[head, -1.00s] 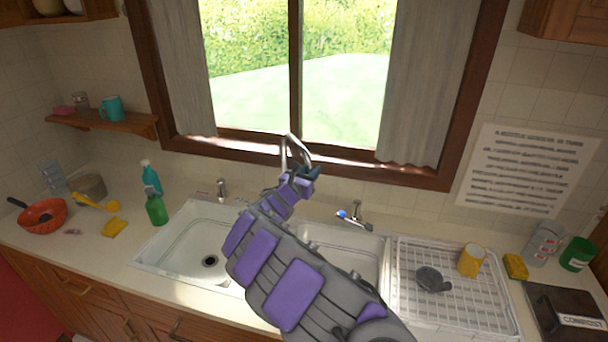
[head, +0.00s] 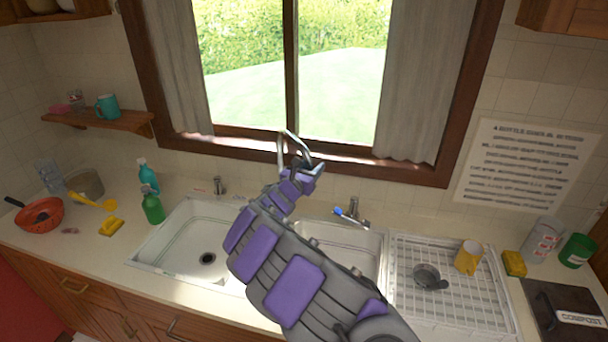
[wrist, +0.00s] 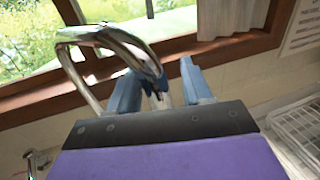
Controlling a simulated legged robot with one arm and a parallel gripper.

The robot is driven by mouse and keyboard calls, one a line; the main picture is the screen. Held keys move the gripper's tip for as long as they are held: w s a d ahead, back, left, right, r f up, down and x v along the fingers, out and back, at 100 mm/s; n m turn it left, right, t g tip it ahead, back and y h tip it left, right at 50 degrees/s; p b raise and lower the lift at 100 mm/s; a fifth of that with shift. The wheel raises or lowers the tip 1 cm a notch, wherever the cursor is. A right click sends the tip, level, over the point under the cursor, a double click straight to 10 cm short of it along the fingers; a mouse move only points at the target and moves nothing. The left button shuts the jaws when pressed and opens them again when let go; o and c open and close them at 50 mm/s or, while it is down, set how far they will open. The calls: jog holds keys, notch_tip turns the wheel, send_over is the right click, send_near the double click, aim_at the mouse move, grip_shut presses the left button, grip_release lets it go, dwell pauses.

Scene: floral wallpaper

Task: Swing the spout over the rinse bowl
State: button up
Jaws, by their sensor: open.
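The chrome spout (head: 281,147) arches up in front of the window, above the back of the sink. In the wrist view the spout (wrist: 110,36) rises at the left, and its end curves down between my gripper's two blue fingers. My gripper (wrist: 160,72) is open, with a finger on each side of the spout end; I cannot tell if either touches it. In the head view my gripper (head: 308,165) is beside the arch. The sink has a left bowl (head: 185,240) and a right bowl (head: 345,237). My arm hides the spout's base and the divider.
Small taps stand behind the left bowl (head: 219,186) and the right bowl (head: 352,207); a blue-tipped brush (head: 345,215) lies by the right one. A white drying rack (head: 440,308) with a yellow mug (head: 467,257) is at right. A green bottle (head: 152,207) stands left.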

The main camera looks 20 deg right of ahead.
jog(key=p+v, duration=0.1)
jog(key=v, duration=1.6)
jog(key=shift+a, duration=0.1)
jog(key=s+d+r+m+g+h, duration=0.2)
jog(key=s+d+r+m+g, duration=0.45)
jog(key=s+d+m, duration=0.4)
jog(key=s+d+m+g+y+b, duration=0.25)
jog(key=s+m+g, duration=0.35)
jog(key=s, duration=0.7)
jog(key=s+a+f+m+y, duration=0.2)
jog(key=s+f+m+y, duration=0.1)
jog(key=s, duration=0.3)
jog(key=s+a+f+m+y, duration=0.3)
jog(key=s+m, duration=0.1)
jog(key=s, duration=0.2)
jog(key=s+a+f+m+y+b, duration=0.1)
jog(key=s+a+f+y, duration=0.3)
jog(key=a, duration=1.1)
jog(key=s+m+y, duration=0.1)
jog(key=s+y, duration=0.2)
jog(key=s, duration=0.3)
jog(key=shift+s+g, duration=0.35)
